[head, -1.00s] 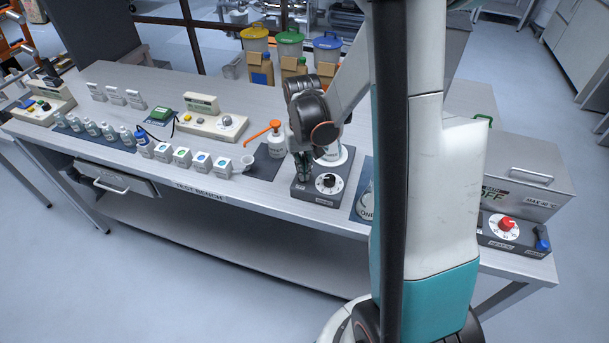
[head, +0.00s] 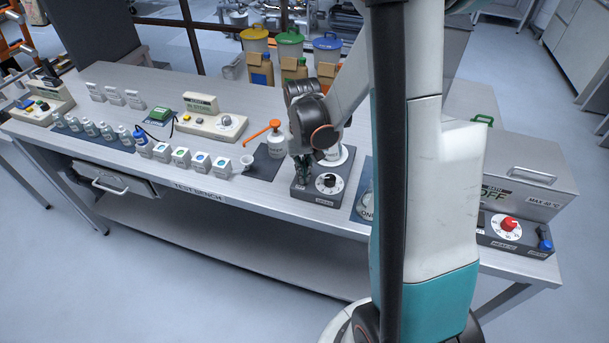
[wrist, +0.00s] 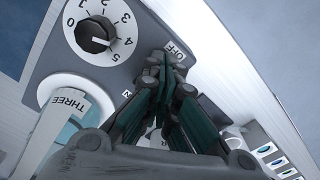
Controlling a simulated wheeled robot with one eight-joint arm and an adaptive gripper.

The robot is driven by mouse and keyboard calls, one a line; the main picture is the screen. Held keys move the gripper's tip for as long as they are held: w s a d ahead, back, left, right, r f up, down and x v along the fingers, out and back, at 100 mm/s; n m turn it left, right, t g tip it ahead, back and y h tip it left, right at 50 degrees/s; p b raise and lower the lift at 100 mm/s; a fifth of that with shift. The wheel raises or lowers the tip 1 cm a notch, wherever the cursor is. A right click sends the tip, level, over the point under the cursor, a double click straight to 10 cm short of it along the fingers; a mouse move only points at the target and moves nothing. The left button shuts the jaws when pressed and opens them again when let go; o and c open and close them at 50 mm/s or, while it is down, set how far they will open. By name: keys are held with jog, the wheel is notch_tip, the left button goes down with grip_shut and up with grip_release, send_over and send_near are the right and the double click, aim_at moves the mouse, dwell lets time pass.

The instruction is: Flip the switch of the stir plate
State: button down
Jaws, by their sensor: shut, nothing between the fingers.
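The stir plate (head: 334,197) is a dark grey box near the front edge of the bench, with a white-faced dial (head: 328,182). In the wrist view its dial (wrist: 95,35) is at upper left. A vessel labelled THREE (wrist: 62,115) stands on the plate. My gripper (wrist: 170,58) is shut and empty, its fingertips low over the plate's front panel beside the OFF label (wrist: 176,50). Part of an ON label shows left of the fingers. The switch is hidden behind the fingers, so its position and any contact cannot be told.
An orange-spouted bottle (head: 277,142) and a white funnel-like cup (head: 247,163) stand left of the plate. A blue mat (head: 362,203) lies to its right. A metal bath with a red knob (head: 508,224) is farther right. Several small boxes and bottles line the bench's left.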

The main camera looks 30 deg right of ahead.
jog(key=shift+r+p, duration=2.3)
jog(key=shift+r, duration=1.15)
jog(key=s+a+r+n+t+b, duration=0.2)
jog(key=a+r+t+b, duration=0.25)
jog(key=a+r, duration=0.45)
jog(key=s+a+n+t+b, duration=0.2)
jog(key=s+a+b, duration=0.3)
jog(key=s, duration=0.6)
jog(key=shift+f+t, duration=0.35)
jog(key=shift+a, duration=0.1)
